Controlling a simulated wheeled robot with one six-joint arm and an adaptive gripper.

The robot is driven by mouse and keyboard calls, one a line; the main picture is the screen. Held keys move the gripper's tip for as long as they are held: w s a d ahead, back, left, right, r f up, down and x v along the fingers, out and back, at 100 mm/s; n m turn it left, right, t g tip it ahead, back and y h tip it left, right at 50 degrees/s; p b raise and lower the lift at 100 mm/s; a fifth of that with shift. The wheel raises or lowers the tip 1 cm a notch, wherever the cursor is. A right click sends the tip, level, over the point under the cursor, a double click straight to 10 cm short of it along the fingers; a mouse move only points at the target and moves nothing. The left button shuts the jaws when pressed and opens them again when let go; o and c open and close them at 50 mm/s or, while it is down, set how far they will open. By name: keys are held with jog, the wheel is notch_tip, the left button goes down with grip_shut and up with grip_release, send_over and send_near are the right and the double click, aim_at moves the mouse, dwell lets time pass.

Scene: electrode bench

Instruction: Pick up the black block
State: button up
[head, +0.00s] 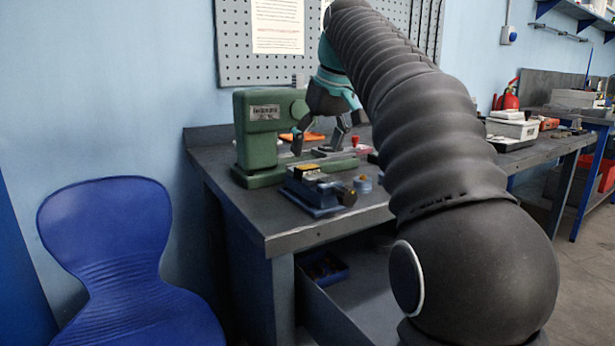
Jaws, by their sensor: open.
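My gripper (318,145) is open above the dark bench, in front of the green machine (258,125). Its two fingers point down and are spread apart, with nothing seen held between them. I cannot clearly single out the black block. A small dark item (373,157) shows at the right, partly behind my arm, but its shape is too small to tell. A blue vise (316,200) with a dark round knob stands in front of my gripper, with a small yellow-topped piece (308,169) on it.
The dark bench (290,238) has a bare front edge. A small blue-grey cup (362,184), a red item (355,141) and an orange item (304,137) sit near the vise and machine. A blue chair (120,240) stands at left. My arm hides the bench's right part.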

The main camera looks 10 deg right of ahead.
aim_at(308, 167)
jog(key=shift+a+b+x, duration=0.15)
jog(key=shift+b+x, duration=0.2)
jog(key=shift+x, duration=1)
jog(key=shift+a+b+x, duration=0.2)
jog(key=shift+b+x, duration=0.15)
jog(key=shift+x, duration=1)
jog(key=shift+w+r, duration=0.1)
jog(key=shift+r, duration=0.05)
jog(key=c, duration=1.3)
jog(key=shift+c, duration=0.9)
jog(key=shift+r, duration=0.15)
